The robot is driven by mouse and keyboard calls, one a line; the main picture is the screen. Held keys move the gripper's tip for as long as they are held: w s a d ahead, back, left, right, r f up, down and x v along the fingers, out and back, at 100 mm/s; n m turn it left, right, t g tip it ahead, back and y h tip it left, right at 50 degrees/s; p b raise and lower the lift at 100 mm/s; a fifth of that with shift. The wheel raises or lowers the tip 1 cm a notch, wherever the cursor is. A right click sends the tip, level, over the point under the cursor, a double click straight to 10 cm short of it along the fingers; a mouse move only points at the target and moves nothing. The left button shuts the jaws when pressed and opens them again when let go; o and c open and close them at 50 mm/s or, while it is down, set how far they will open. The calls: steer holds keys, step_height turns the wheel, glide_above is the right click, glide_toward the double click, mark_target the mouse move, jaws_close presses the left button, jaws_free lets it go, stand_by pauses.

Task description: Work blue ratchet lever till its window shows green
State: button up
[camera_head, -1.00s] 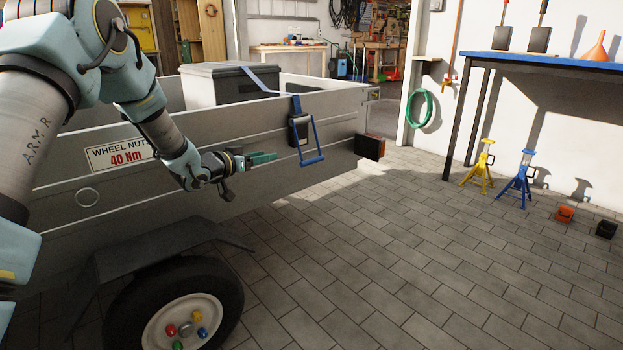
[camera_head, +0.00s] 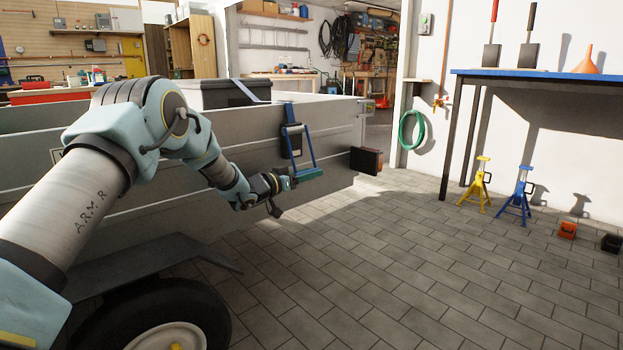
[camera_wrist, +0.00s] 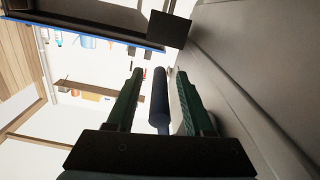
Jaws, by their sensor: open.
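The blue ratchet lever (camera_head: 313,147) is a blue frame hanging from a dark ratchet body (camera_head: 290,138) on the outer side of the grey trailer. My gripper (camera_head: 307,176) is at the lever's lower end, its green fingers level with the crossbar. In the wrist view my gripper (camera_wrist: 160,76) is open, with the dark blue lever bar (camera_wrist: 160,105) between its two fingers. A gap shows on the left of the bar; contact on the right is hard to tell. The ratchet's window and its colour cannot be made out.
The trailer wall (camera_head: 230,155) runs close beside my gripper, with a tail light (camera_head: 366,160) to the right. Paved floor (camera_head: 400,260) is open to the right, with jack stands (camera_head: 478,183) beyond.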

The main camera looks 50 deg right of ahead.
steer(key=shift+d, duration=0.65)
jaws_close()
stand_by(1.0)
